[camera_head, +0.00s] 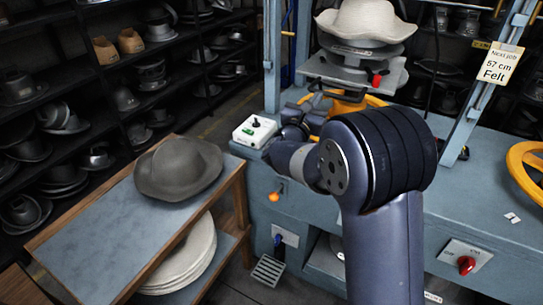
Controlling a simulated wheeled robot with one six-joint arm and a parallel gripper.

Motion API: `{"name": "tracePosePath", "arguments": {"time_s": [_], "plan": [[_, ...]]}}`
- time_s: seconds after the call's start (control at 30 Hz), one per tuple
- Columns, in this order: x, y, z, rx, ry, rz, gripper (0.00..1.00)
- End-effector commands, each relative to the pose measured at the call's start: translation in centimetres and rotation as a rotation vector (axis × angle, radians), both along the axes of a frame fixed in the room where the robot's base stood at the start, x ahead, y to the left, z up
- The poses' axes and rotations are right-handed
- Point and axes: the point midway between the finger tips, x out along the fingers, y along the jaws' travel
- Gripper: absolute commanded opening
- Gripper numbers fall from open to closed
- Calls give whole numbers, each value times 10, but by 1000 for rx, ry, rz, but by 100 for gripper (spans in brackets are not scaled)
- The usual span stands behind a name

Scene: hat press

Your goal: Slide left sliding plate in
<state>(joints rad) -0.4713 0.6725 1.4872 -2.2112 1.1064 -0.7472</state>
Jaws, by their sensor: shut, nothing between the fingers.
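The hat press stands at the back with a cream felt hat (365,20) on its form. Below the hat are stacked grey metal plates; the left sliding plate (318,69) seems to be the flat one sticking out to the left.
A white control box (255,131) with a green button sits on the blue press table (470,205), left of my gripper. A wooden cart (85,250) with a grey hat (179,168) stands at the left. Blue uprights flank the press. Shelves of hat forms line the left.

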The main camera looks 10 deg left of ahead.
Motion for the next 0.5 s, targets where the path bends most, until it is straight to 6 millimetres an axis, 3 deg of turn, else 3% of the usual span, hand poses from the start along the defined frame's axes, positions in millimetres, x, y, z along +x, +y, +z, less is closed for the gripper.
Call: {"name": "tracePosePath", "arguments": {"time_s": [0.2, 0.5], "plan": [[23, -9, -1, -1, 0, -1, 0], [31, -11, 1, -1, -2, 0, 0]]}}
